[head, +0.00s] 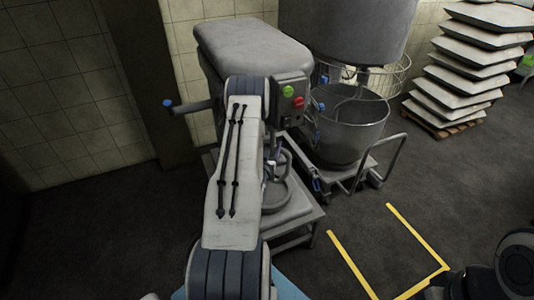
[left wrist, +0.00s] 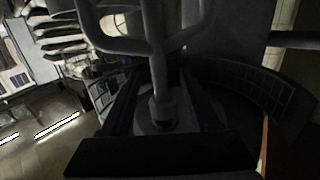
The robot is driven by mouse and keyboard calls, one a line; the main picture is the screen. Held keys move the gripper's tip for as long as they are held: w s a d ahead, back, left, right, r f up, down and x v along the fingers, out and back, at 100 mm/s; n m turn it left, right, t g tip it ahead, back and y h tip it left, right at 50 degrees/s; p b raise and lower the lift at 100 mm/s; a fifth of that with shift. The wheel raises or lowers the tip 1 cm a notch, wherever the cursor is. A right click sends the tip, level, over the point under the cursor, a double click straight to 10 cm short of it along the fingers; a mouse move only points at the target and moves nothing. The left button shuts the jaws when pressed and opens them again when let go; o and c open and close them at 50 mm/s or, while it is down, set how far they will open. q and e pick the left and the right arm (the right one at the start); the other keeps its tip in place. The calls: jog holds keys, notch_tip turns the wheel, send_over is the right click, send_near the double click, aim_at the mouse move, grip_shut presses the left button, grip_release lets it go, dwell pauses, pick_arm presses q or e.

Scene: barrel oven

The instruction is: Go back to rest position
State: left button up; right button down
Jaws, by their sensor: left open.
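My left arm (head: 238,165) reaches forward up the middle of the head view, in front of a large grey mixer machine (head: 250,45). It mostly hides my left gripper there. In the left wrist view my left gripper (left wrist: 158,100) is open, with a dark finger on each side. A grey metal forked tool (left wrist: 155,45) stands between the fingers, its stem running down to a round base (left wrist: 160,112). I cannot tell whether the fingers touch it. My right gripper is not in view; only a dark part of my right arm shows at the lower right.
Green and red buttons (head: 294,96) are on the machine. A steel bowl (head: 352,125) on a wheeled cart with a handle (head: 385,150) stands beside it. Stacked trays (head: 465,75) are at the right. Yellow floor lines (head: 350,265) mark open floor in front.

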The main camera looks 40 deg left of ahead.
pick_arm(q)
jog(key=f+b+v, duration=0.1)
jog(key=v, duration=0.8)
jog(key=w+d+r+m+g+h+p, duration=0.2)
jog(key=w+d+r+m+h, duration=0.3)
jog(key=w+d, duration=0.55)
jog(key=s+d+r+m+g+h+p, duration=0.1)
jog(key=d+r+m+g+h, duration=0.15)
jog(key=d, duration=0.65)
jog(key=s+d+r+m+g+h+p, duration=0.15)
jog(key=d+r, duration=0.25)
jog(key=d, duration=0.5)
jog(key=s+d+r+m+g+h+p, duration=0.15)
jog(key=s+d+r+g, duration=0.3)
jog(key=s+d, duration=0.6)
jog(key=s+d+r+m+g, duration=0.1)
jog(key=s+r+g, duration=0.1)
jog(key=s, duration=0.7)
jog(key=s+d+r+m+g+p, duration=0.1)
jog(key=s+r, duration=0.3)
jog(key=s, duration=0.5)
jog(key=shift+r+m+g+y, duration=0.35)
jog(key=shift+m+g, duration=0.2)
jog(key=shift+g, duration=0.1)
